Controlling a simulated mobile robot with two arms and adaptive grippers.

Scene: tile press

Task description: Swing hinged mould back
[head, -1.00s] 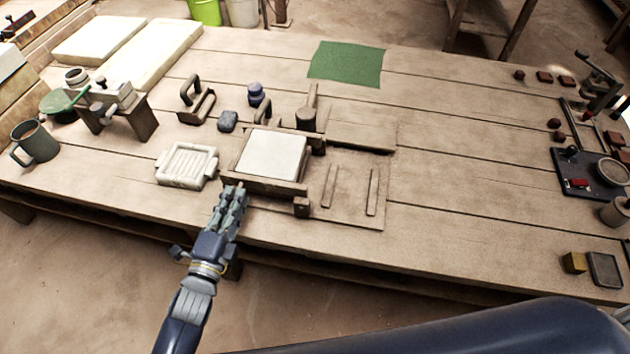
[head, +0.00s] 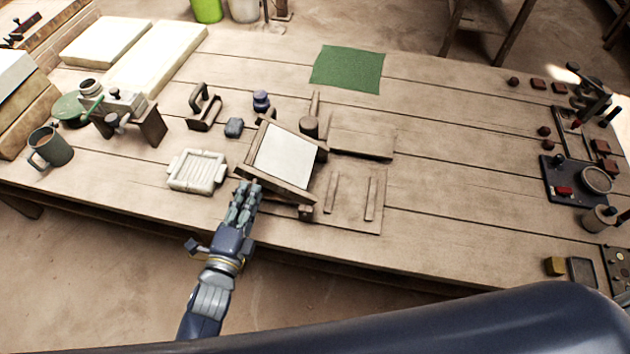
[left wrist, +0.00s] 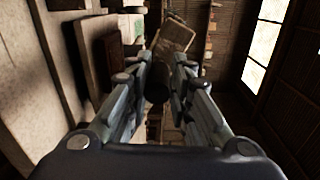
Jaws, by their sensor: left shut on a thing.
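The hinged mould (head: 275,184), a wooden frame with a pale square panel (head: 286,153), stands tilted over its wooden base. Its left side is raised and its right side is low. My left gripper (head: 248,188) is at the mould's left front corner, shut on a part that its fingers mostly hide in the head view. In the left wrist view my left gripper (left wrist: 158,75) has a dark rounded grip (left wrist: 157,92) between its fingers. The base board with two thin strips (head: 350,212) lies flat to the right. My right gripper is not in view.
Behind are a small grey block (head: 234,127), a purple-topped knob (head: 261,100) and a handled tool (head: 205,110). A green mat (head: 348,68) lies farther back.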

